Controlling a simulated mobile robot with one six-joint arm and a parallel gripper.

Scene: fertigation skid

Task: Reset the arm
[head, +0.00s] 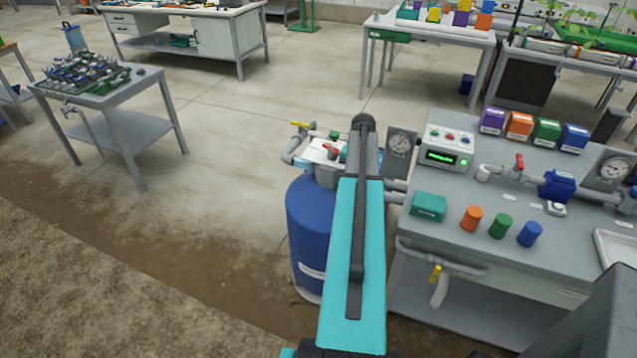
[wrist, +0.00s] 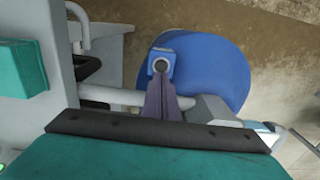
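My arm rises through the middle of the head view as a teal link with a black bar on top. It ends in a dark rounded part over the blue tank (head: 316,215); my gripper's fingertips are hidden there. In the wrist view, a teal body with a dark strip fills the bottom. Beyond it, a tapered purple-grey part with a blue, ringed end stands in the middle, in front of a grey pipe (wrist: 112,96) and the blue tank (wrist: 225,75). I cannot tell whether that part is my gripper, or whether it is open or shut.
Right of my arm stands the skid bench (head: 465,237) with a teal box (head: 428,206), coloured cylinders, a control box (head: 447,147) and pipework. A parts table (head: 112,95) stands left. Floor between is clear.

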